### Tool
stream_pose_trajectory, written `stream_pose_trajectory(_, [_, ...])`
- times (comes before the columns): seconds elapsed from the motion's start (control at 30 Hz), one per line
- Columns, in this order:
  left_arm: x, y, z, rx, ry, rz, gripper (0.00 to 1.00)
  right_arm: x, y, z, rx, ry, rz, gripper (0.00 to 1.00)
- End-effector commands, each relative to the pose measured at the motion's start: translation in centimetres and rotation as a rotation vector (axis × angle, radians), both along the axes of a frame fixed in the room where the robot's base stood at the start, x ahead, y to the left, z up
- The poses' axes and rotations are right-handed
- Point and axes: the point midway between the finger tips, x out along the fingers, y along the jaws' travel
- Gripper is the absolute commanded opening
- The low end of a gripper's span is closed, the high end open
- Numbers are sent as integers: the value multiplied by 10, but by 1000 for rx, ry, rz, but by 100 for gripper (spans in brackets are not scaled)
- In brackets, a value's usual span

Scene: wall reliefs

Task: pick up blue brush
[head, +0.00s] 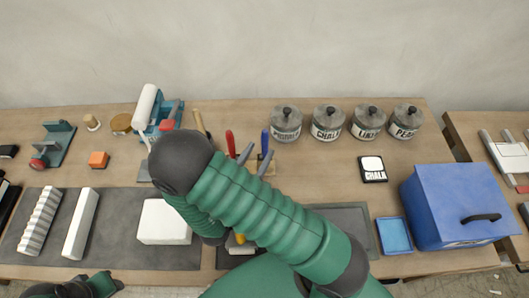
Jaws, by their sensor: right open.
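The blue brush (265,141) stands upright behind the middle of the table, its blue handle showing and its lower end hidden by my right gripper. My right gripper (255,159) is open, its two grey fingertips pointing up and away just in front of the brush. The right fingertip overlaps the foot of the blue handle in the picture; I cannot tell whether they touch. The rest of this gripper is hidden behind my green right arm. Part of my left arm shows at the bottom left edge, but its gripper is not visible.
A red-handled tool (230,143) and a wooden-handled one (200,123) stand left of the brush. Labelled jars (328,122) stand behind right. A blue box (455,205) and blue tray (394,236) sit at right. A white block (164,222) lies on the dark mat (120,245).

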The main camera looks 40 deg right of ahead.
Motion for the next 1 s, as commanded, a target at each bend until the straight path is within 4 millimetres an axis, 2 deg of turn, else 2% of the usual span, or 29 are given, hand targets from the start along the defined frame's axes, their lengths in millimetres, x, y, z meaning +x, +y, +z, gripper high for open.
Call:
stream_pose_trajectory(0.17, [0,0,5,0,0,0,36,8,-19,1,-2,0,-1,46])
stream_pose_trajectory(0.43, [0,0,14,0,0,0,36,27,-64,2,-3,1,-1,46])
stream_pose_trajectory(0.7, [0,0,14,0,1,0,36,30,-70,0,-2,0,2,46])
stream_pose_trajectory(1.0, [0,0,14,0,1,0,36,30,-69,1,-2,0,2,8])
